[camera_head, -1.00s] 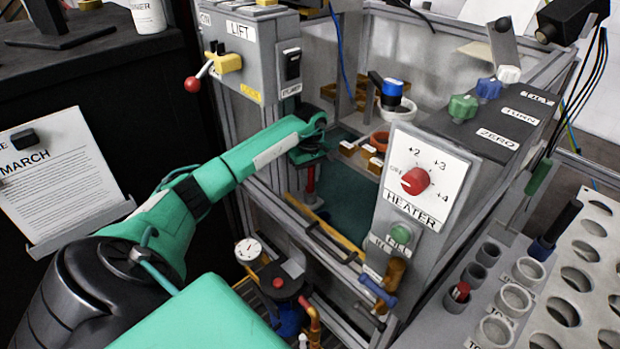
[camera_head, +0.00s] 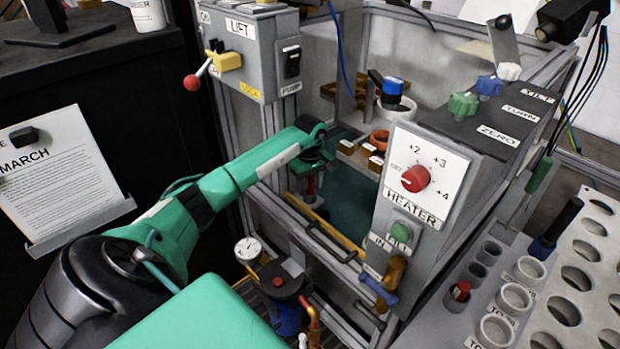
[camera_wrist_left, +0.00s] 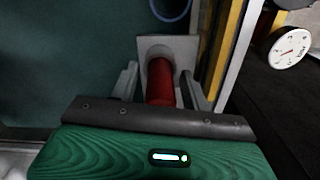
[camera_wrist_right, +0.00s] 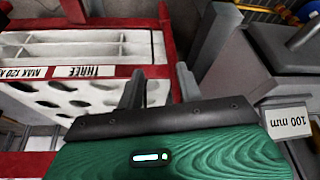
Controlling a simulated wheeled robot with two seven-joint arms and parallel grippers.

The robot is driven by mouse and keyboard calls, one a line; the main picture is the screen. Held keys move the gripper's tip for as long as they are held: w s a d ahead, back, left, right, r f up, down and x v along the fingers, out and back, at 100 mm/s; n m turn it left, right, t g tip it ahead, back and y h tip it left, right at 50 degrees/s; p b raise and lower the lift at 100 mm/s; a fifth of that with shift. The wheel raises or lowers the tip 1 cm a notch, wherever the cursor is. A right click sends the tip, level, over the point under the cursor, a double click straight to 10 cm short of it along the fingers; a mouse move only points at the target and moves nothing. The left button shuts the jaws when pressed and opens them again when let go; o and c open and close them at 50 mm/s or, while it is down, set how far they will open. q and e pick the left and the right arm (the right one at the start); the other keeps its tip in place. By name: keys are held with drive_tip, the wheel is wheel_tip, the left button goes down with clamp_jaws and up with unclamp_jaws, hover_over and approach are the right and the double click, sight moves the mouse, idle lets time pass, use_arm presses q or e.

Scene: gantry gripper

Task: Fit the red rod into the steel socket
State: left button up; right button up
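The red rod (camera_head: 310,186) stands inside the gantry frame, below my left gripper (camera_head: 312,172) in the head view. In the left wrist view the red rod (camera_wrist_left: 160,82) lies between the two fingers of my left gripper (camera_wrist_left: 160,80). Gaps show on both sides of it, so the fingers look open around it. The rod's far end meets a square grey metal piece (camera_wrist_left: 182,48); I cannot tell whether this is the steel socket or how deep the rod sits. The palm hides the near end. My right gripper (camera_wrist_right: 160,85) is open and empty.
The heater box (camera_head: 430,180) stands right of the rod, the lift panel (camera_head: 245,50) behind left. A yellow bar (camera_head: 330,225) and frame rails lie in front. A gauge (camera_head: 248,249) is below. A red-framed rack (camera_wrist_right: 80,70) is near my right gripper.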

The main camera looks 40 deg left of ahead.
use_arm(q)
drive_tip(key=shift+r, duration=0.1)
use_arm(e)
drive_tip(key=shift+r, duration=0.1)
use_arm(q)
wheel_tip(320, 180, up, 7)
drive_tip(key=shift+f+p, duration=0.2)
drive_tip(key=shift+p, duration=0.1)
drive_tip(key=shift+r, duration=0.5)
use_arm(e)
drive_tip(key=shift+d+f, duration=0.1)
drive_tip(key=shift+f, duration=0.55)
use_arm(q)
drive_tip(key=shift+s, duration=0.1)
use_arm(e)
drive_tip(key=shift+s, duration=0.2)
